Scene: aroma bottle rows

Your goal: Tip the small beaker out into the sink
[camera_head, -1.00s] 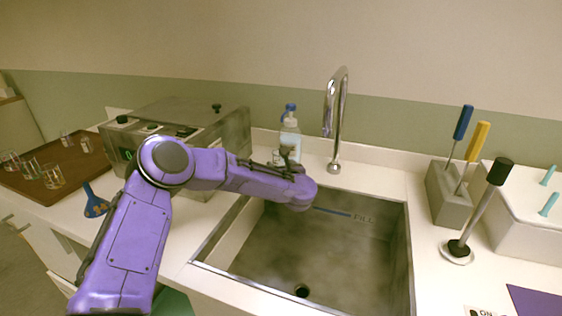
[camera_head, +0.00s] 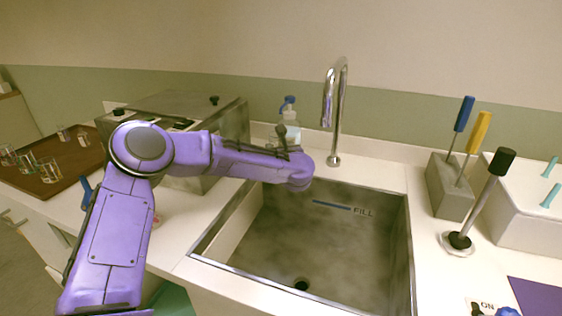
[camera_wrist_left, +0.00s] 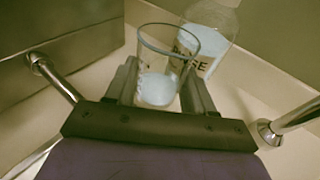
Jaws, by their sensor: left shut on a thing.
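My left gripper (camera_head: 283,140) is over the back left edge of the sink (camera_head: 318,240). In the left wrist view it (camera_wrist_left: 158,85) is shut on the small clear beaker (camera_wrist_left: 166,45), with a finger on each side. Pale bluish liquid shows low in the beaker. In the head view I cannot make out the beaker clearly behind the gripper and arm. The sink has a blue line marked FILL on its back wall and a dark drain at the front. My right gripper is not in view.
A labelled bottle with a blue cap (camera_head: 289,118) stands just behind the gripper. The chrome tap (camera_head: 335,110) rises behind the sink. A grey machine (camera_head: 205,120) stands left, beside a brown tray (camera_head: 62,165) of glassware. A tool block (camera_head: 449,190) stands right. The basin is clear.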

